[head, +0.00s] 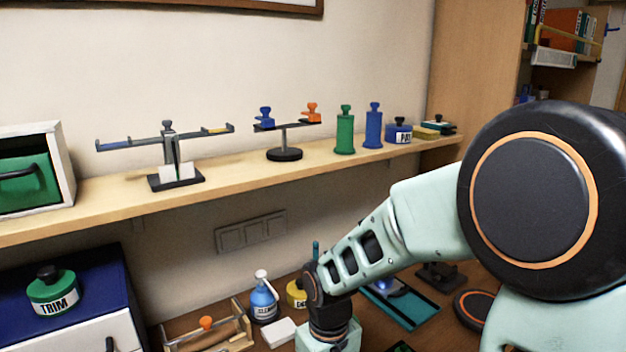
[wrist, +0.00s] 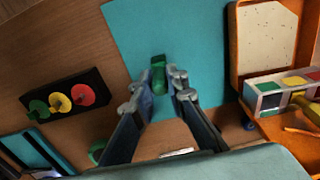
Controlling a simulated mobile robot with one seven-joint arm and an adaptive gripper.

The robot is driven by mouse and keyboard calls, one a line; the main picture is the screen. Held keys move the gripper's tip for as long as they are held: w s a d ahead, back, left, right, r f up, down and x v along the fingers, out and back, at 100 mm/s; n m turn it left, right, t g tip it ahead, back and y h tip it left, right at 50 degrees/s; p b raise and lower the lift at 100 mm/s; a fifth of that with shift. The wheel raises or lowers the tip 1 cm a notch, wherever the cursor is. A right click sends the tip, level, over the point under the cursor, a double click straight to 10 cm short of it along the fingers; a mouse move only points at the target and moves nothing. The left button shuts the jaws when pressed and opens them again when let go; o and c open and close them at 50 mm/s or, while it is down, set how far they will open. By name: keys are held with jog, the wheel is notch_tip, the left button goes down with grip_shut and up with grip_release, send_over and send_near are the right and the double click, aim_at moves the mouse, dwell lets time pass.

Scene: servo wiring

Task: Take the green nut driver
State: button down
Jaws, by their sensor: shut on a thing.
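My gripper (wrist: 160,84) shows in the wrist view, its two fingers closed around a small green tool (wrist: 158,66). The tool's shape fits the green nut driver, though most of its length is hidden from this angle. It is held over the edge of a teal mat (wrist: 205,35). Whether the tool touches the surface below, I cannot tell. In the head view my arm reaches down to the desk, and the fingers and the tool are out of sight.
In the wrist view a black block (wrist: 62,117) with green, yellow and red round pieces lies left of my gripper. An orange tray (wrist: 237,60) with coloured compartments stands at the right. In the head view a spray bottle (head: 264,303) stands near my wrist, below a long shelf (head: 225,180).

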jog(key=shift+r, duration=0.1)
jog(key=shift+r+p, duration=3.9)
jog(key=shift+r, duration=0.55)
